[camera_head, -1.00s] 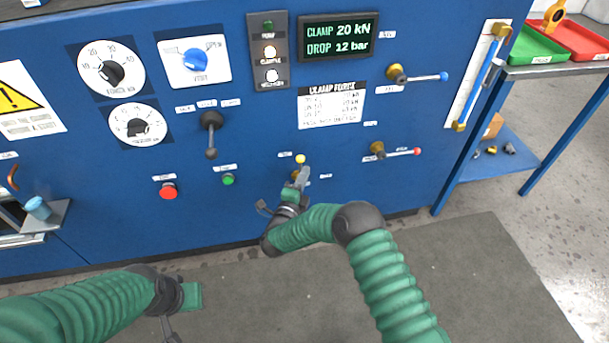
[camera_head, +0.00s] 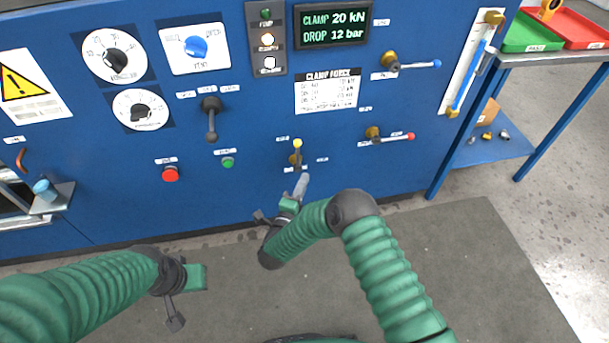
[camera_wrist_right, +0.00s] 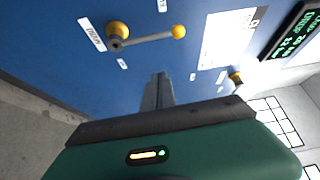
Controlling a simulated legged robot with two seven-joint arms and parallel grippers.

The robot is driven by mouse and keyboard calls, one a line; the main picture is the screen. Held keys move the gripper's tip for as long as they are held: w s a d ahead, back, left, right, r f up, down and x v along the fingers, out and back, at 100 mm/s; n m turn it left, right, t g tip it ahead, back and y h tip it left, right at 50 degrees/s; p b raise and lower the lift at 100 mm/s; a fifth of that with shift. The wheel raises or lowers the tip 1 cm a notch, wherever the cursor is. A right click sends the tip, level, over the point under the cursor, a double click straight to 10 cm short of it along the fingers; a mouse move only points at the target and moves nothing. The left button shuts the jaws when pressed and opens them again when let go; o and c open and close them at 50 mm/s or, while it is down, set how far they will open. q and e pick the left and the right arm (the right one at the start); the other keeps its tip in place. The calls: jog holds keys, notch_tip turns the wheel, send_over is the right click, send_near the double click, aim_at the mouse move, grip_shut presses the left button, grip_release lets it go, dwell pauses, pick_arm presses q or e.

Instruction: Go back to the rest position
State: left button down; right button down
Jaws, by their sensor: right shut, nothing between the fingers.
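My right gripper (camera_head: 301,186) is shut and empty in the head view, in front of the lower part of the blue panel. It is just below a small valve (camera_head: 296,158) with a yellow-tipped handle that points up, and apart from it. In the right wrist view the shut fingers (camera_wrist_right: 158,92) point at the blue panel, and the yellow-knobbed valve (camera_wrist_right: 147,38) is beyond them. My left gripper (camera_head: 173,318) is at the lower left over the floor; its fingers are too unclear to tell their state.
The blue panel (camera_head: 255,190) carries dials, a red button (camera_head: 170,174), a black lever (camera_head: 211,118), and blue-tipped (camera_head: 412,65) and red-tipped (camera_head: 390,136) valve handles. A blue-legged table (camera_head: 548,58) with trays stands right. Mat floor (camera_head: 480,265) is clear.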

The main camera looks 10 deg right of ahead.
jog(key=shift+d, duration=0.1)
jog(key=w+a+r+n+y, duration=0.4)
jog(key=r+n+y, duration=0.1)
jog(key=n+y, duration=0.15)
jog(key=s+r+n+g+y, duration=0.25)
jog(key=s+n+y, duration=0.2)
jog(key=n, duration=0.35)
jog(key=s+d+n+g+h, duration=0.1)
jog(key=s+d+n+g, duration=0.5)
jog(key=s, duration=0.8)
jog(key=s+d+n+g+h, duration=0.1)
jog(key=s+d+n+g, duration=0.2)
jog(key=s+d+g, duration=0.75)
jog(key=s+a+r+t+p, duration=0.1)
jog(key=s+r+t+p, duration=0.1)
jog(key=r+p, duration=1.2)
jog(key=s+a+r+t+p, duration=0.1)
jog(key=s+r+t+p, duration=0.1)
jog(key=r+p, duration=1.1)
jog(key=shift+a+r+t+p, duration=0.25)
jog(key=shift+r+t+p, duration=0.1)
jog(key=shift+t+p, duration=0.45)
